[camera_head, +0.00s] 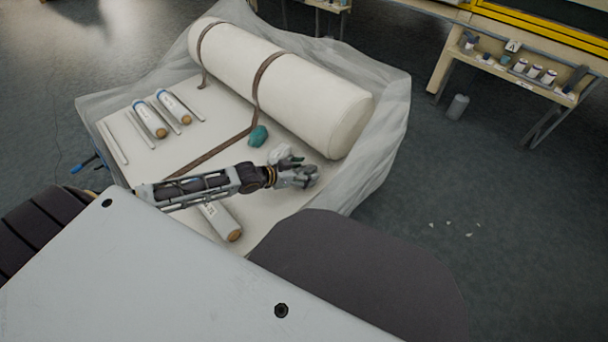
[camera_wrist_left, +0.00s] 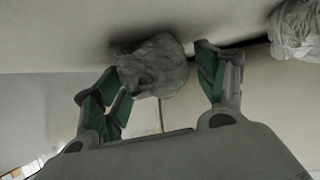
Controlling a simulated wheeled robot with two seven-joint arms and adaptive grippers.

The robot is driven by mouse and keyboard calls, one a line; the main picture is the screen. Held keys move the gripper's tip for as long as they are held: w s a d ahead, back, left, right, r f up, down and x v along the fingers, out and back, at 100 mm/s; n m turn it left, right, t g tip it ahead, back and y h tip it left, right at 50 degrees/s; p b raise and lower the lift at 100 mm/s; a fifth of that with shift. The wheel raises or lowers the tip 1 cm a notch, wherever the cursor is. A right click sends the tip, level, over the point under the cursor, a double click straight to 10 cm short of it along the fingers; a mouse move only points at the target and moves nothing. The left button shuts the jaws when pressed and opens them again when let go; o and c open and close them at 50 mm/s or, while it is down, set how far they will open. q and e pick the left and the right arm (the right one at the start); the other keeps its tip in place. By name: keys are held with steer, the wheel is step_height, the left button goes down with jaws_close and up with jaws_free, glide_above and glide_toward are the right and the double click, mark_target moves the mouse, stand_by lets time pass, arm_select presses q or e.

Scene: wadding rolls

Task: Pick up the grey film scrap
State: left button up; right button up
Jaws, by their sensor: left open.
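The grey film scrap (camera_wrist_left: 153,64) is a crumpled grey lump in the left wrist view, resting against a pale surface. My left gripper (camera_wrist_left: 164,80) is open, with one green-padded finger on each side of the scrap. The left finger is close to it; I cannot tell whether it touches. In the head view my left gripper (camera_head: 304,176) is low over the pale table, near the front end of the big roll. There I cannot tell the grey scrap apart from the gripper. My right gripper is not in view.
A white crumpled scrap (camera_head: 279,154) lies just behind the gripper, and a teal scrap (camera_head: 258,136) lies farther back. The large strapped white roll (camera_head: 290,85) lies along the right side. Small rolls (camera_head: 150,118) and rods lie at left; another roll (camera_head: 222,222) lies below my arm.

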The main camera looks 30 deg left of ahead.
mark_target(304, 169)
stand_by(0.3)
arm_select(q)
steer(key=c, duration=1.1)
steer(key=shift+o, duration=0.2)
steer(key=shift+r, duration=0.1)
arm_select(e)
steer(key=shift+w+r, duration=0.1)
arm_select(q)
step_height(304, 169, up, 8)
steer(key=p, duration=0.4)
step_height(304, 169, up, 10)
steer(key=p, duration=0.4)
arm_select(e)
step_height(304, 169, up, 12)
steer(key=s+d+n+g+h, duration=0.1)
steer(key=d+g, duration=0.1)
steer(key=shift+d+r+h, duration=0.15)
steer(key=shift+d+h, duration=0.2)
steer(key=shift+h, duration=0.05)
